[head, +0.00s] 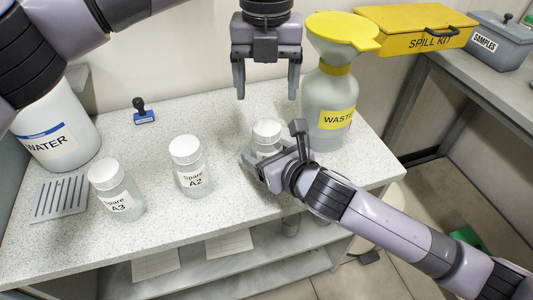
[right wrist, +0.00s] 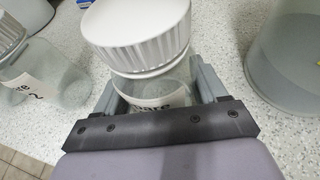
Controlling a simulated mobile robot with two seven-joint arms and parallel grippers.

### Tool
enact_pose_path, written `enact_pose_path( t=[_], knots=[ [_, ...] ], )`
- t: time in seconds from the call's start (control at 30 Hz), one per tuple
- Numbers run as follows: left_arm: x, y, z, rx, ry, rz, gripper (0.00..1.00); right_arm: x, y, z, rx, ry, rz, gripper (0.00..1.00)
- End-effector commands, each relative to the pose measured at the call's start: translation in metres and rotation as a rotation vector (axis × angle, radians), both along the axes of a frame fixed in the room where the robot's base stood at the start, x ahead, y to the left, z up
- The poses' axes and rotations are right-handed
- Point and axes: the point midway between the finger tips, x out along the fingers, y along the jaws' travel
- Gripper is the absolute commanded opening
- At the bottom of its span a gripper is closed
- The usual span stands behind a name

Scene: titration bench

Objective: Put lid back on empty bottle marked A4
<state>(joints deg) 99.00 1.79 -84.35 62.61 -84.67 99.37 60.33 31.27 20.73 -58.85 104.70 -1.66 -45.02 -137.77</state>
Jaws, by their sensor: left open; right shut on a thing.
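A clear bottle (head: 264,151) with a white ribbed lid (head: 267,129) on top stands on the bench. In the right wrist view, the lid (right wrist: 140,40) sits on the bottle's neck; I cannot tell how tight it is. The bottle's label (right wrist: 160,101) is partly hidden and its number cannot be read. My right gripper (right wrist: 157,90) is shut around the bottle's body, below the lid. My left gripper (head: 266,92) is open and empty, pointing down above the lid with a gap between.
Lidded bottles marked Spare A2 (head: 190,178) and Spare A3 (head: 122,203) stand to the left. A waste bottle with yellow funnel (head: 342,32) stands close on the right. A water container (head: 62,140), drain grate (head: 60,198) and stamp (head: 143,113) are farther left.

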Motion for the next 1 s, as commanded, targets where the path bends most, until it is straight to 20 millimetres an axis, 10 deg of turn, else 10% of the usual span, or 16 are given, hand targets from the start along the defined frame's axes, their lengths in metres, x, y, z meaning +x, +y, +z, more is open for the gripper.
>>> enact_pose_path(
  t=[0.53, 1.0],
  knots=[
    [0.000, 0.000, -0.005, 0.000, 0.001, -0.055, 0.76, 0.000, 0.000, 0.000, 0.000, 0.000, 0.000, 0.00],
    [0.000, 0.000, -0.070, 0.000, 0.002, -0.055, 0.76, 0.000, 0.000, 0.000, 0.000, 0.000, 0.000, 0.00]
  ],
)
